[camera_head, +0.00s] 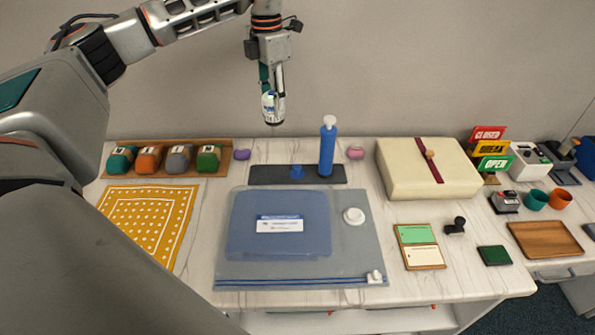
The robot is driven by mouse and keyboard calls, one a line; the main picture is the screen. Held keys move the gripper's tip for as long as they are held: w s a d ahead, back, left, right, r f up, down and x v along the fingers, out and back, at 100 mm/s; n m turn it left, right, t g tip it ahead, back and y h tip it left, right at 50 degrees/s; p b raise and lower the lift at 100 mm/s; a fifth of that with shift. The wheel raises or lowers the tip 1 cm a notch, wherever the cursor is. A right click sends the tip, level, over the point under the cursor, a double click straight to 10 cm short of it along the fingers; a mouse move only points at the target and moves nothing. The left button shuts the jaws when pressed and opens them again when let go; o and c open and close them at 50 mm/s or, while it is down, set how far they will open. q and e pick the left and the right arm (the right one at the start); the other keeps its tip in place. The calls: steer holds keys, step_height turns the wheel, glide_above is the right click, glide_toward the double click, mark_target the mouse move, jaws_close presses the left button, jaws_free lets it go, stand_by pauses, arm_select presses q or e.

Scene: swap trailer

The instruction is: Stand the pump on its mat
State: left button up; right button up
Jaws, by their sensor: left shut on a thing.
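The pump (327,152), a blue cylinder with a white top, stands upright at the right end of a dark mat (265,175) near the wall. A small blue piece (297,172) sits on the middle of the mat. My left gripper (272,108) is up in the air against the wall, above and left of the pump and apart from it. It points down and is shut on a small white and blue thing (270,101), mostly hidden by the fingers; I cannot tell what it is. My right gripper is out of view.
A blue-grey bag (350,255) with a white valve (354,216) lies in front of the mat. A purple item (242,154) and a pink one (355,152) flank the mat. A cream box (400,180) stands right, a wooden rack (222,160) left.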

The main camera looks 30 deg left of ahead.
arm_select(q)
steer(key=s+a+n, duration=0.1)
steer(key=a+n, duration=0.1)
steer(key=a, duration=0.2)
glide_above(264, 174)
steer(key=shift+n, duration=0.3)
step_height(264, 174, down, 20)
steer(key=shift+a+f, duration=0.1)
steer(key=shift+f, duration=0.15)
steer(key=o, duration=1.4)
step_height(264, 174, up, 12)
steer(key=shift+s, duration=0.1)
